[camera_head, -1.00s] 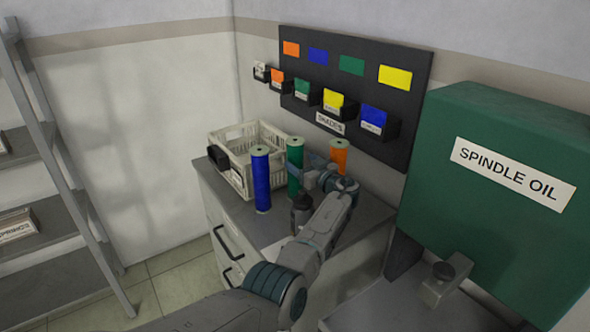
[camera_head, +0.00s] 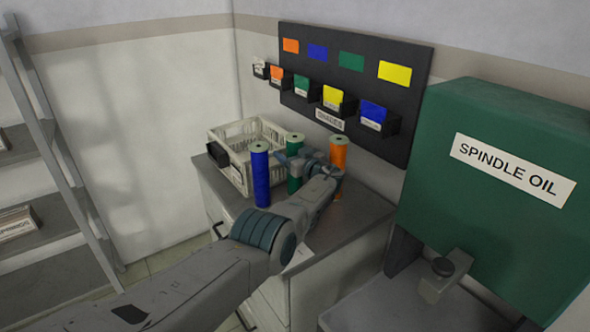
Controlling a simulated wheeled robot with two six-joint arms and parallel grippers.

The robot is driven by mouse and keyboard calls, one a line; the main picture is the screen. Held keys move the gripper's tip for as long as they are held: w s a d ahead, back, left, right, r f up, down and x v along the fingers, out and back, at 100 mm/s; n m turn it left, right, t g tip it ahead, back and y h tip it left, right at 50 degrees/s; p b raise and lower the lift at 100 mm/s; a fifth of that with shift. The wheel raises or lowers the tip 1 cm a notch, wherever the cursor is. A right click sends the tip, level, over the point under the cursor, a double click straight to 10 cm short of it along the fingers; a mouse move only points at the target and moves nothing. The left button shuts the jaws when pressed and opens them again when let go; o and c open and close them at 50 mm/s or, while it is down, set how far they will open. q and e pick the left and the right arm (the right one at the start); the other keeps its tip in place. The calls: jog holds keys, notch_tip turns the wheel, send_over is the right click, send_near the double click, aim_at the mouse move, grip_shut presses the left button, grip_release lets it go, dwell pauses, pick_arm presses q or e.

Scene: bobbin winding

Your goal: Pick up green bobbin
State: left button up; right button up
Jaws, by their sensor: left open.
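The green bobbin (camera_head: 294,184) stands upright on the grey cabinet top, between the blue bobbin (camera_head: 261,175) and the orange bobbin (camera_head: 339,153). Its middle is partly covered by my left gripper (camera_head: 291,160), which comes from the right side of the picture's arm and is at the bobbin's upper part. The left gripper is open, with its fingers at the green bobbin; whether they touch it cannot be told. My right gripper does not show.
A cream crate (camera_head: 236,176) stands behind the blue bobbin at the cabinet's back left. A dark board with coloured bins (camera_head: 372,115) hangs on the wall behind. A green spindle oil tank (camera_head: 500,200) fills the right. A shelf rack (camera_head: 75,200) stands at left.

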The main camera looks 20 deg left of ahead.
pick_arm(q)
jog(key=c, duration=1.2)
jog(key=shift+r, duration=0.1)
